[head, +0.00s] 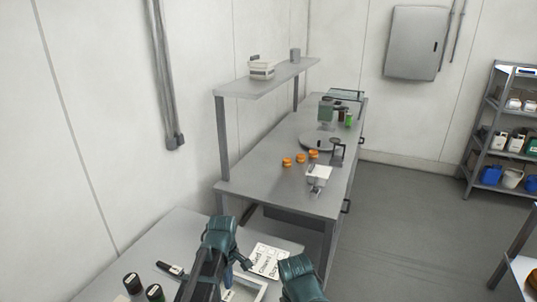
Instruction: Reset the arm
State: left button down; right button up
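My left arm comes up from the bottom edge of the head view and bends over at a teal joint. My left gripper (243,264) is a small dark shape just right of that joint, above the near table (185,232). It is too small and too much covered to tell whether it is open or shut. A teal part of my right arm shows at the bottom centre; its gripper is not in view. A white card with printed words (268,260) lies on the near table between the two arms.
Two dark-lidded jars (132,283) and a black-and-white tool (172,269) lie left of my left arm. A light frame or tray (262,291) is partly hidden. Beyond, a steel bench (280,178) holds orange caps (300,159) and a white box (319,174). Open floor (415,220) lies right.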

pick_arm(q)
jog(key=s+d+f+m+b, duration=0.1)
jog(key=s+d+m, duration=0.1)
jog(key=s+d+f+m+b, duration=0.1)
jog(key=s+d+f+m, duration=0.1)
jog(key=s+m, duration=0.1)
jog(key=s+d+f+m+b, duration=0.1)
jog(key=s+d+m+b, duration=0.1)
jog(key=m, duration=0.1)
jog(key=shift+s+f+y, duration=0.3)
jog(key=shift+f, duration=0.1)
jog(key=s+d+f+m+b, duration=0.2)
jog(key=s+m, duration=0.3)
jog(key=m, duration=0.3)
jog(key=shift+s+d+f, duration=0.2)
jog(key=shift+s+d, duration=0.05)
jog(key=shift+d, duration=0.35)
